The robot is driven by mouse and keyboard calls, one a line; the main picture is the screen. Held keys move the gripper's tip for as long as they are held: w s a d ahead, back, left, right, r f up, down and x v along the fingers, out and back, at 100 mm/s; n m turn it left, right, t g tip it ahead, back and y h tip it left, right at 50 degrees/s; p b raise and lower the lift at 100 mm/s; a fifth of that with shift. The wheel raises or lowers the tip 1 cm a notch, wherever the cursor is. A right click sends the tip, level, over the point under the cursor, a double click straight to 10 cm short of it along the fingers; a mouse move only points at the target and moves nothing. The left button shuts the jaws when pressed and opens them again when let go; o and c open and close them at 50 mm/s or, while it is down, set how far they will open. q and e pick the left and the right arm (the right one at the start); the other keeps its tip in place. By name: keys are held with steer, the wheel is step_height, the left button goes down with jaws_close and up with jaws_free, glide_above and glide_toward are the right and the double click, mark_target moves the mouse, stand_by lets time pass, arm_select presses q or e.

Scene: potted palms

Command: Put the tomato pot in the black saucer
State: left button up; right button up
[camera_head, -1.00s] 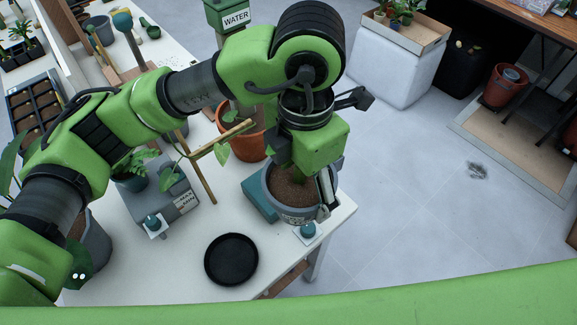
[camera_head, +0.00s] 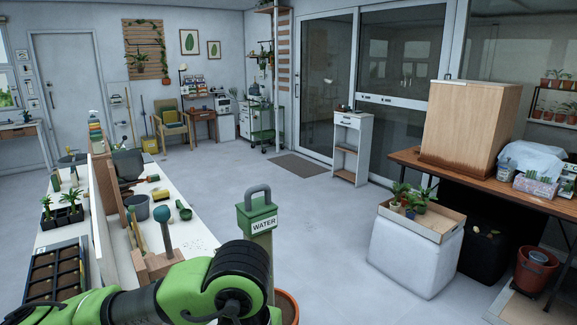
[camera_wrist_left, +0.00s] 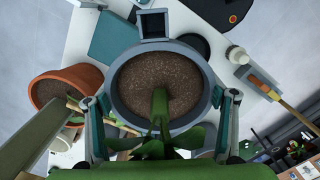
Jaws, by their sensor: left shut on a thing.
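The grey tomato pot (camera_wrist_left: 122,88), with brown soil and a green stem with leaves, fills the middle of the left wrist view. My left gripper (camera_wrist_left: 166,102) has a finger on each side of the pot and is shut on it. The pot's underside is hidden. A black round shape (camera_wrist_left: 196,43), apparently the black saucer, is partly hidden behind the pot's upper right rim. The head view shows only part of my left arm at the bottom; the gripper, pot and saucer are out of that frame. My right gripper is in neither view.
A terracotta pot (camera_wrist_left: 66,82) stands close at the left in the wrist view, with stakes near it. A teal block (camera_wrist_left: 113,40) lies on the white table (camera_wrist_left: 82,32). Floor beyond is open.

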arm_select(q)
steer(key=a+f+m, duration=0.2)
steer(key=a+m, duration=1.2)
steer(key=shift+s+a+f, duration=0.15)
steer(key=shift+f, duration=0.2)
